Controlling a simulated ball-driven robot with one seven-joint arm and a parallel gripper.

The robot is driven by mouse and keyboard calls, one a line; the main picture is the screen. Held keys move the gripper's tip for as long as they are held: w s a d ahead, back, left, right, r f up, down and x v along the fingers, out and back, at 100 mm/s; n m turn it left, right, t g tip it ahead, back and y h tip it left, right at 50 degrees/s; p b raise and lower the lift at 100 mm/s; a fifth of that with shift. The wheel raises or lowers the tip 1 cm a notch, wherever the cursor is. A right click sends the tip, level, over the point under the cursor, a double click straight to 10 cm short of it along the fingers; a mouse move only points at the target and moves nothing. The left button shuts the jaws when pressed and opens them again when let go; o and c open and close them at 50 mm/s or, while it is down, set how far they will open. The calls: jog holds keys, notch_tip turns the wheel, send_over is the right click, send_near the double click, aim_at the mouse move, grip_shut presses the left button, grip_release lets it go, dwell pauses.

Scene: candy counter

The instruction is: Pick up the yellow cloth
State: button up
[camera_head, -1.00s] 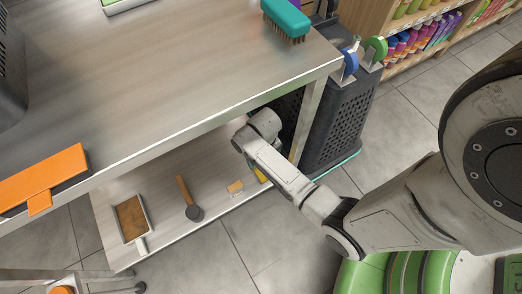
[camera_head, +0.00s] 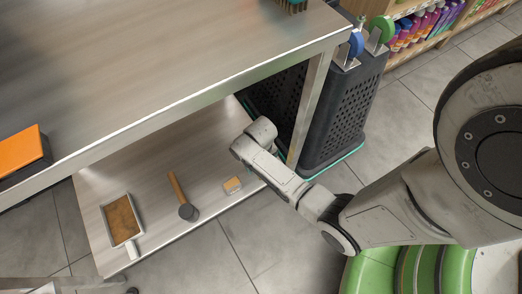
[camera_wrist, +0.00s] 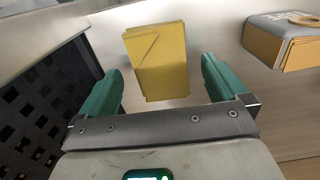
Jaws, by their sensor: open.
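The yellow cloth (camera_wrist: 158,62) shows in the wrist view as a folded, flat-sided yellow block on the metal lower shelf. My gripper (camera_wrist: 157,78) is open, with its two green fingers on either side of the cloth's near part. The fingers look apart from the cloth; I cannot tell how deep it sits between them. In the head view the cloth is hidden behind my arm, whose end reaches under the tabletop to the lower shelf.
A small tan block with a grey top (camera_head: 232,186) lies close by, also in the wrist view (camera_wrist: 284,42). A wooden-handled mallet (camera_head: 181,197) and dustpan (camera_head: 122,219) lie farther left. A dark perforated bin (camera_head: 342,112) stands right of the table leg (camera_head: 310,110). The tabletop (camera_head: 160,70) overhangs.

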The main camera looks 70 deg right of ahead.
jog(key=shift+f, duration=0.5)
jog(key=shift+c, duration=0.2)
jog(key=c, duration=1.1)
jog(key=shift+r, duration=0.1)
notch_tip(320, 180, up, 10)
jog(key=p, duration=0.6)
